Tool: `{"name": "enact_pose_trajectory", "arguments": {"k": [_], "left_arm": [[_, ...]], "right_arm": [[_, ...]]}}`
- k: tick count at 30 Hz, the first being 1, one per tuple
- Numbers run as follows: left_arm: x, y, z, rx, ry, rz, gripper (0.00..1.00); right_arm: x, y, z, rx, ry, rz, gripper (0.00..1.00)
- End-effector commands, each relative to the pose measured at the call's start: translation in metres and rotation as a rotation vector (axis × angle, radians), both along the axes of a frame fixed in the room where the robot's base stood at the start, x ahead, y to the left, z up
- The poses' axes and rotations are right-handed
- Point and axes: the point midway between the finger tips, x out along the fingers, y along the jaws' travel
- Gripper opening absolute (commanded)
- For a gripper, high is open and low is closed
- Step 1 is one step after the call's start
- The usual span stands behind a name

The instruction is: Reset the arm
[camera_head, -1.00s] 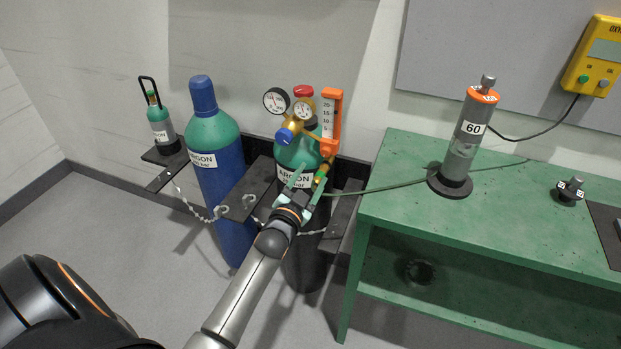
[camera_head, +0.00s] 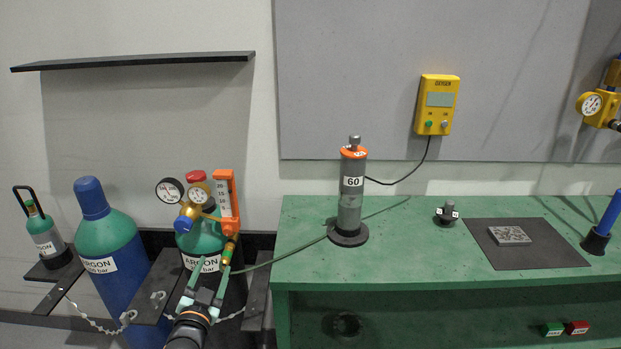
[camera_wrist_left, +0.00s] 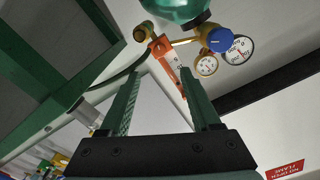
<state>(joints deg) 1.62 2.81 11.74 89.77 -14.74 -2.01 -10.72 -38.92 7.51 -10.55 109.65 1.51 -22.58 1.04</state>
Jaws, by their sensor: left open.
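My left gripper (camera_head: 209,275) is open, with its two green fingers spread in front of the middle argon cylinder (camera_head: 204,240). The fingertips are just below and beside the brass hose fitting (camera_head: 228,252) of the regulator. In the left wrist view the open fingers (camera_wrist_left: 162,82) have nothing between them that they grip. The regulator there shows its orange flow meter (camera_wrist_left: 167,58), gauges and blue knob (camera_wrist_left: 219,40) beyond the fingertips. My right gripper is not in view.
A blue argon cylinder (camera_head: 108,255) and a small cylinder (camera_head: 44,235) stand to the left, with chains and brackets. The green bench (camera_head: 400,260) to the right carries a grey column (camera_head: 350,200), a black knob (camera_head: 447,213) and a dark mat (camera_head: 550,257). A hose runs to the regulator.

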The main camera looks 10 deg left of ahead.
Motion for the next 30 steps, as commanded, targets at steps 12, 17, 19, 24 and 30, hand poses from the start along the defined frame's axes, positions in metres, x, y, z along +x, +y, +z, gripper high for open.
{"name": "enact_pose_trajectory", "arguments": {"k": [12,17,19,24,30], "left_arm": [[-0.135,-0.100,-0.126,-0.259,0.392,-0.155,0.64],[-0.215,-0.150,-0.163,-0.406,0.586,-0.205,0.64],[-0.241,-0.165,-0.172,-0.453,0.648,-0.217,0.64],[-0.274,-0.185,-0.180,-0.515,0.725,-0.229,0.64],[-0.277,-0.187,-0.181,-0.521,0.732,-0.230,0.64]], "right_arm": [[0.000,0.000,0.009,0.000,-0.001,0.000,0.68],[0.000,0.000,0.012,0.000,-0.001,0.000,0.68],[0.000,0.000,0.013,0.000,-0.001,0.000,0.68],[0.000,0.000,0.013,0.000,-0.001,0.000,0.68],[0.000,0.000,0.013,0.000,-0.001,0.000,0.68]]}}
